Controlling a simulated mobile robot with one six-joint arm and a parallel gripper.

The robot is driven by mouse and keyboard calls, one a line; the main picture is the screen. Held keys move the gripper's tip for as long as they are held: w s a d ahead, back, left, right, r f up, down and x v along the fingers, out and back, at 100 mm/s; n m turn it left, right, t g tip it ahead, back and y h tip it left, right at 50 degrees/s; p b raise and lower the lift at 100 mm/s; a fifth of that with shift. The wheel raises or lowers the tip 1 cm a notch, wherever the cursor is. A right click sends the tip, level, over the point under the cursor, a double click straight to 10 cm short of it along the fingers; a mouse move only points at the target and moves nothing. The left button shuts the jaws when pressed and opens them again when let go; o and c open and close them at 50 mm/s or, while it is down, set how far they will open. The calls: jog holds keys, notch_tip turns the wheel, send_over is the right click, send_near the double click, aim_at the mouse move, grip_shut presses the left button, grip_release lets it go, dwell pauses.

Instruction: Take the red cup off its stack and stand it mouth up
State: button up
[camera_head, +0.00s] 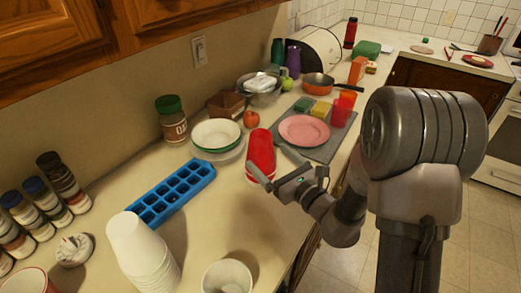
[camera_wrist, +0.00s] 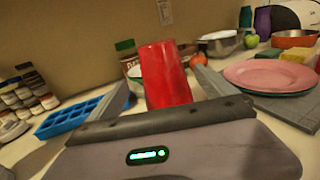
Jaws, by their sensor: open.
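The fingers also show in the wrist view (camera_wrist: 163,88). Nothing is held.
A stack of white cups (camera_head: 140,250), mouth down, and a white cup (camera_head: 227,278) stand in front. A blue ice tray (camera_head: 172,193) lies left. White bowls (camera_head: 216,135) are behind the red cup; a pink plate (camera_head: 304,130) on a grey mat is right. Bare counter lies between tray and gripper.

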jog(key=b+x, duration=0.1)
jog(key=x, duration=0.4)
jog(key=shift+w, duration=0.4)
jog(key=c, duration=1.4)
notch_tip(320, 180, up, 27)
jog(key=p, duration=1.5)
send_over(261, 148)
jog(key=w, duration=0.3)
jog(key=shift+w+f, duration=0.1)
jog(key=shift+f, duration=0.1)
